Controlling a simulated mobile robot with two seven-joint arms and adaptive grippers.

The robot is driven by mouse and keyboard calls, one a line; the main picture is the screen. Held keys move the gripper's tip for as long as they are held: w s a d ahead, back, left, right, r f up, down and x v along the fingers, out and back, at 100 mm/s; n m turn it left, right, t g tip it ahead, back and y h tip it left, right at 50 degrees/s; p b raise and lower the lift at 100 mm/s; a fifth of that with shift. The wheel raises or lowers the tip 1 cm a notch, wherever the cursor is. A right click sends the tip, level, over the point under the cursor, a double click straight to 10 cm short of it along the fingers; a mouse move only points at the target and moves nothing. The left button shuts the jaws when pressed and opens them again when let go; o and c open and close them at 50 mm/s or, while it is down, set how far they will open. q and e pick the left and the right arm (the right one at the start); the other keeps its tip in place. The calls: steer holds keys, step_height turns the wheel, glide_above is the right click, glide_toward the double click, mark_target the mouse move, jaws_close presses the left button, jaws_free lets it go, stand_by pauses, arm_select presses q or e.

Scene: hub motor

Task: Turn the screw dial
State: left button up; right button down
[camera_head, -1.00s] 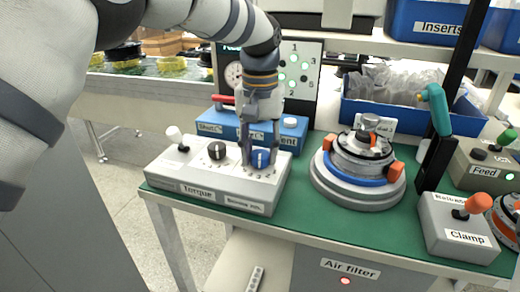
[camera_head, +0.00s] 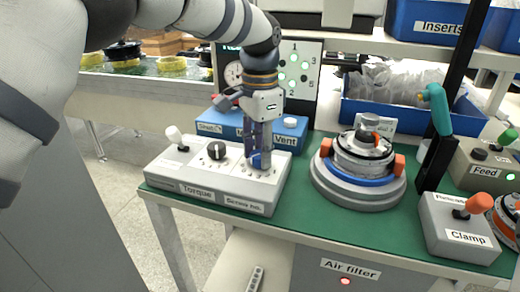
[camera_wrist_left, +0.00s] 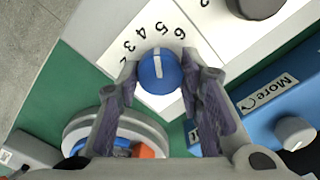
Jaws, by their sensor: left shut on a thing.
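The blue screw dial (camera_head: 256,161) sits on the right part of the grey control box (camera_head: 170,189) in the head view. In the wrist view the dial (camera_wrist_left: 160,76) is a round blue knob with a white pointer mark, which points up toward the printed 5 on the number scale. My left gripper (camera_head: 259,158) reaches down from above, shut on the dial, with one finger on each side of it. The fingers hide part of the dial in the head view. My right gripper is in neither current view.
A black knob (camera_head: 217,150) and a white-tipped lever (camera_head: 175,136) share the box. A blue box (camera_head: 222,124) with a vent label stands close behind. A round hub fixture (camera_head: 360,190) stands to the right, with green table between.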

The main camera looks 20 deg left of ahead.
arm_select(q)
steer(key=shift+f+m, duration=0.1)
steer(key=shift+m, duration=0.8)
steer(key=o, duration=1.2)
steer(key=shift+c, duration=0.2)
step_height(320, 180, up, 12)
